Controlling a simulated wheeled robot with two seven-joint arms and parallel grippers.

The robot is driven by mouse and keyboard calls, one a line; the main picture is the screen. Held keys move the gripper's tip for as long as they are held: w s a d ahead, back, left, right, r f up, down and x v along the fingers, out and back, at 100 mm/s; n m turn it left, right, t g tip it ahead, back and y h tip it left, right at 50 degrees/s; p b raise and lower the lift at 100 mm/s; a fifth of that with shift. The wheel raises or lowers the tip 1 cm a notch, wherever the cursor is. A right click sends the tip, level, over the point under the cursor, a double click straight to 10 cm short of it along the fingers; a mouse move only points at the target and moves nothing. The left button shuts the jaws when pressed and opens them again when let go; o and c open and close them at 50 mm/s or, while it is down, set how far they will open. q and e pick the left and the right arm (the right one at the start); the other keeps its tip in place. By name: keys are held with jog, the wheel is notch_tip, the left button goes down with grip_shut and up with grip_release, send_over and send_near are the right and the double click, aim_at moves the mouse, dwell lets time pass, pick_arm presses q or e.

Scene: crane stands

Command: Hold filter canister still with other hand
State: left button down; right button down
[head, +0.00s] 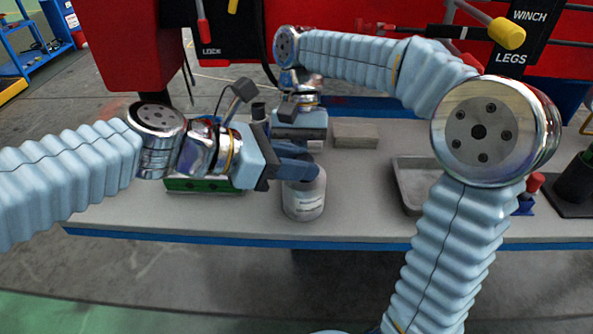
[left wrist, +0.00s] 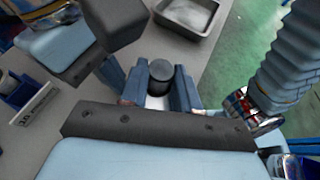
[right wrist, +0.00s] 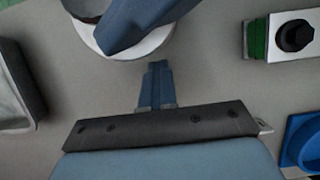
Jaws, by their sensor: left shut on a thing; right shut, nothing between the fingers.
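The filter canister (head: 305,200) is white with a printed label and stands upright on the grey table near its front edge. My left gripper (head: 300,170) is shut on its upper part from the left. In the left wrist view the canister's dark top (left wrist: 161,71) shows between the two blue fingers (left wrist: 157,92). My right gripper (right wrist: 157,68) is shut and empty, just behind the canister and apart from it. In the right wrist view a left finger covers part of the canister (right wrist: 112,47). In the head view the right fingertips are hidden behind my left gripper.
A grey tray (head: 408,190) lies to the right of the canister. A flat beige block (head: 355,133) lies behind. A green-sided block (head: 205,186) sits under my left wrist, close to the canister. A red machine (head: 120,40) stands behind the table. Table between canister and tray is clear.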

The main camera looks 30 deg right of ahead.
pick_arm(q)
jog(key=shift+r, duration=2.55)
jog(key=shift+s+d+r, duration=0.1)
jog(key=shift+s+r, duration=0.05)
jog(key=shift+r, duration=1.7)
pick_arm(e)
jog(key=shift+f, duration=0.2)
pick_arm(q)
jog(key=c, duration=0.8)
grip_release()
jog(key=shift+o, duration=0.2)
jog(key=shift+v, duration=1.15)
jog(key=shift+c, duration=0.3)
jog(key=shift+o, duration=0.3)
jog(key=shift+w+a+r, duration=0.2)
jog(key=shift+w+a, duration=0.05)
jog(key=shift+a, duration=0.35)
jog(key=shift+w+a+r, duration=0.2)
jog(key=shift+a, duration=0.45)
pick_arm(e)
jog(key=shift+r, duration=0.2)
